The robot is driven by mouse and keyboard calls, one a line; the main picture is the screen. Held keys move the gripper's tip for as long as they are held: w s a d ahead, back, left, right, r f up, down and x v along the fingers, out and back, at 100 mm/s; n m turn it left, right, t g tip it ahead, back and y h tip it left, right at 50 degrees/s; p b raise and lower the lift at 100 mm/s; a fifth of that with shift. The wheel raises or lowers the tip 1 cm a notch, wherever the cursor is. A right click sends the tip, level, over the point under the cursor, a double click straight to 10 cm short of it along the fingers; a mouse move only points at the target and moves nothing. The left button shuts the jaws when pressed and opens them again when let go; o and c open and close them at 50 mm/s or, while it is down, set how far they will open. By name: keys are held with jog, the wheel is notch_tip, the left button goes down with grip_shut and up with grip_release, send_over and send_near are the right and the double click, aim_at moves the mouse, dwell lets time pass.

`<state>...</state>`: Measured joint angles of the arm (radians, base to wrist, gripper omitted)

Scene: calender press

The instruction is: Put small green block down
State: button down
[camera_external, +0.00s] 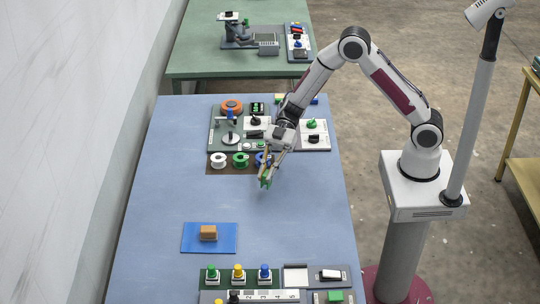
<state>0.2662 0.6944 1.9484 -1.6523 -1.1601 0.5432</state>
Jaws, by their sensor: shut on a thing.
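My gripper (268,178) is over the blue table (180,180), in front of the row of spools. It is shut on a small green block (265,182), which shows between the fingertips. The fingers hide part of the block. I cannot tell whether the block touches the table or hangs a little above it. Another green block (335,296) lies in a panel at the front right of the table.
An orange-brown block (208,232) sits on a blue mat (225,246). White (218,160), green (240,160) and blue spools stand behind my gripper, by the panels (314,136). Button panels (238,278) line the front. The table's middle is clear.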

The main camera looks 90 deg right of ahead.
jog(key=shift+f, duration=1.85)
jog(key=shift+f, duration=0.1)
jog(key=c, duration=2.1)
grip_release()
jog(key=v, duration=1.2)
